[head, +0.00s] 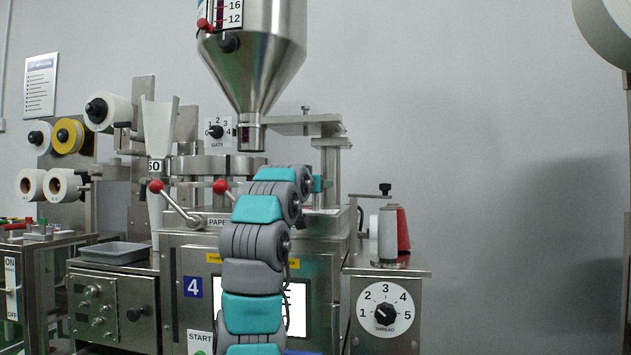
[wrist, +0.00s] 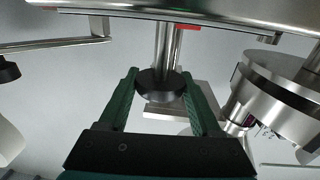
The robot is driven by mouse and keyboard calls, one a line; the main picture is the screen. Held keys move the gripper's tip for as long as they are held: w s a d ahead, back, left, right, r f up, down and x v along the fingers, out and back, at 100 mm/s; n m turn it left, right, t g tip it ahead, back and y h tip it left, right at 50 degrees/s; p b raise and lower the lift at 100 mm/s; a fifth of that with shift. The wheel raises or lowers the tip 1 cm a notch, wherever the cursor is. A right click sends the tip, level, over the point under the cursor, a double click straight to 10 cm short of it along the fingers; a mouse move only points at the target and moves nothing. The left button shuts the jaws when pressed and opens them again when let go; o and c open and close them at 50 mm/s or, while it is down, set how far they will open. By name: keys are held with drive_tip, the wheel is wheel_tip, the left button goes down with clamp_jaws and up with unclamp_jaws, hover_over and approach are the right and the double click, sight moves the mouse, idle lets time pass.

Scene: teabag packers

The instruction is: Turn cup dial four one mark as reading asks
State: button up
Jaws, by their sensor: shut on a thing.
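In the wrist view the two dark green fingers of my gripper (wrist: 162,88) stand on either side of a round black knob (wrist: 158,90) on a steel shaft and are shut on it. I take this knob to be the cup dial; its marks and pointer do not show. In the head view my grey and teal arm rises in front of machine four, marked by a blue sign (head: 193,287). The fingers and the knob are hidden behind the arm there. The machine's screen (head: 296,305) is mostly covered by my arm, so no reading is legible.
A steel hopper (head: 255,50) hangs above the arm. A gate dial (head: 216,132) is behind it, and a thread dial (head: 385,308) sits at the right. Two red-knobbed levers (head: 156,187) stand left of my arm. The wall side at right is clear.

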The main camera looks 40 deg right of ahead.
idle(0.4)
drive_tip(key=o, duration=1.4)
drive_tip(key=shift+c, duration=0.2)
drive_tip(key=shift+a, duration=0.1)
drive_tip(key=b+v, duration=0.2)
drive_tip(key=v, duration=0.5)
drive_tip(key=shift+s+a+b, duration=0.2)
drive_tip(key=shift+s+b, duration=0.05)
drive_tip(key=shift+b, duration=0.15)
